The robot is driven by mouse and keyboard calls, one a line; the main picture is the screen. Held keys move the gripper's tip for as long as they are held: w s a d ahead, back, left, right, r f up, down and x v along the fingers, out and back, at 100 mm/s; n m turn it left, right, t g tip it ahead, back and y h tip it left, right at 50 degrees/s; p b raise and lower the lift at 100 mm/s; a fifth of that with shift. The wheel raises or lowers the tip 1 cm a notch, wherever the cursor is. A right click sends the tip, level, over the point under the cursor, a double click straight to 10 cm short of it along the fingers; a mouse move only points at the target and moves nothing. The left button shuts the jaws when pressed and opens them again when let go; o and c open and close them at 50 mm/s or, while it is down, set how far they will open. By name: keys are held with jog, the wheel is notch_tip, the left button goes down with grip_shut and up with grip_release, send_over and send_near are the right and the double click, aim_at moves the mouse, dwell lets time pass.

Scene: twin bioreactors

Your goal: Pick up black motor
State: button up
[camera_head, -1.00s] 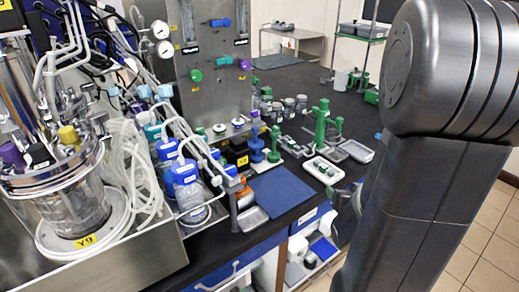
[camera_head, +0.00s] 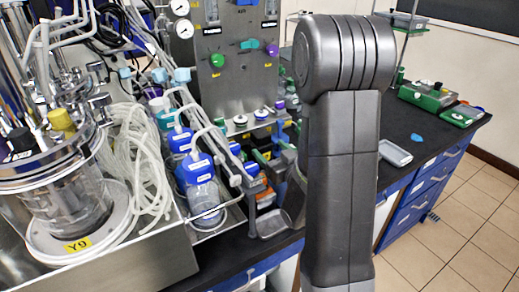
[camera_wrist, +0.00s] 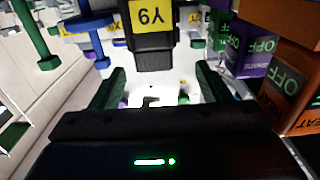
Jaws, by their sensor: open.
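The black motor (camera_wrist: 153,48) with a yellow Y9 label shows at the top middle of the wrist view, its label upside down. My gripper (camera_wrist: 162,88) is open, with one dark green finger on each side of the picture. The motor lies beyond the fingertips, roughly in line with the gap between them. I see nothing held in the gap. In the head view my arm covers much of the bench, and I cannot make out the motor there.
In the wrist view, purple (camera_wrist: 255,60) and orange (camera_wrist: 288,100) blocks marked OFF stand close on the right. A blue part (camera_wrist: 88,25) and a green part (camera_wrist: 42,50) are at left. In the head view, blue-capped bottles (camera_head: 200,185) stand left of my arm.

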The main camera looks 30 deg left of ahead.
aim_at(265, 141)
jog(key=p+x, duration=0.1)
jog(key=x, duration=0.2)
jog(key=p+x, duration=0.1)
jog(key=x, duration=0.3)
jog(key=shift+w+a, duration=0.1)
jog(key=shift+w, duration=0.45)
grip_shut()
jog(key=shift+r, duration=0.15)
